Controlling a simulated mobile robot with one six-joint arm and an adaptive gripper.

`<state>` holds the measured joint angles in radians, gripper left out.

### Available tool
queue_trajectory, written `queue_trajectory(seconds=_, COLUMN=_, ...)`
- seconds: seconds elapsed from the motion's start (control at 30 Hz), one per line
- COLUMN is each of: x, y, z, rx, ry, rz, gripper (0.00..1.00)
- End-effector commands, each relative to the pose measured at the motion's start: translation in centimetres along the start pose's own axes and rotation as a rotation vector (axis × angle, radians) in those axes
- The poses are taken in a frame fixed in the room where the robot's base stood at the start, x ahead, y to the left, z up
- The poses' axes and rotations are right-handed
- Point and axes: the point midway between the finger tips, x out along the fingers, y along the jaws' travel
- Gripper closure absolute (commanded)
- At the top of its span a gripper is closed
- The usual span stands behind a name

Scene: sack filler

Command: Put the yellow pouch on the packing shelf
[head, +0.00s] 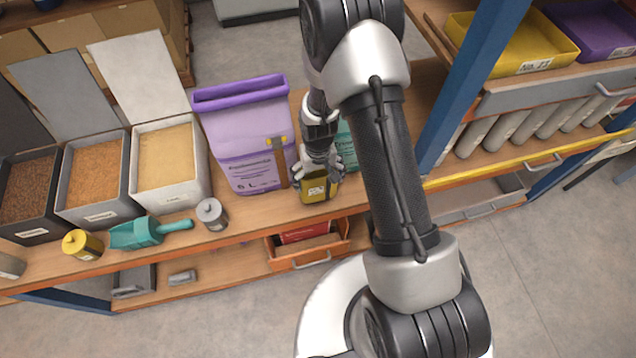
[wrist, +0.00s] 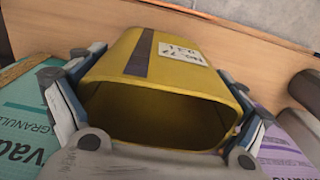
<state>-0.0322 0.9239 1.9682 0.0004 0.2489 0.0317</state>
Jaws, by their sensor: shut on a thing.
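The yellow pouch (head: 314,191) is at the front edge of the wooden bench, between the purple bag and the teal bag. In the wrist view the yellow pouch (wrist: 165,75) has an open mouth facing the camera, a dark stripe and a white label. Its inside looks empty. My gripper (head: 318,172) is shut on the pouch from above, with its fingers on both sides, as the wrist view also shows (wrist: 155,110). I cannot tell whether the pouch's base touches the bench. I cannot tell which surface is the packing shelf.
The purple bag (head: 245,140) stands close left of my gripper, and a teal bag (head: 347,147) is close behind. Grain bins (head: 168,165), a teal scoop (head: 140,232) and a grey canister (head: 212,213) are left. A blue post (head: 456,85) and a yellow tray (head: 512,45) are right.

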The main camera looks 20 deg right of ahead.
Motion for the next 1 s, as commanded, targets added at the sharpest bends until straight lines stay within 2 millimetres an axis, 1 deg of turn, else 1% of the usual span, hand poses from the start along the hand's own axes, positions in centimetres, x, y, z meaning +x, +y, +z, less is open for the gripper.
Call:
queue_trajectory(seconds=0.03, x=1.1, y=0.0, z=0.1, rx=0.000, ry=-0.003, rz=0.000, gripper=0.21)
queue_trajectory(seconds=0.1, x=2.2, y=0.0, z=0.1, rx=0.000, ry=-0.003, rz=0.000, gripper=0.21)
queue_trajectory(seconds=0.17, x=2.9, y=0.0, z=0.1, rx=0.000, ry=-0.002, rz=0.000, gripper=0.21)
queue_trajectory(seconds=0.43, x=2.9, y=0.0, z=0.0, rx=0.000, ry=0.000, rz=0.000, gripper=0.21)
queue_trajectory(seconds=0.57, x=3.4, y=0.0, z=0.0, rx=0.000, ry=0.000, rz=0.000, gripper=0.21)
queue_trajectory(seconds=0.6, x=3.3, y=0.0, z=0.0, rx=0.000, ry=0.000, rz=0.000, gripper=0.06)
queue_trajectory(seconds=0.7, x=3.2, y=0.0, z=0.0, rx=0.000, ry=0.000, rz=0.000, gripper=0.00)
queue_trajectory(seconds=1.0, x=3.2, y=0.0, z=0.0, rx=0.000, ry=0.000, rz=0.000, gripper=0.00)
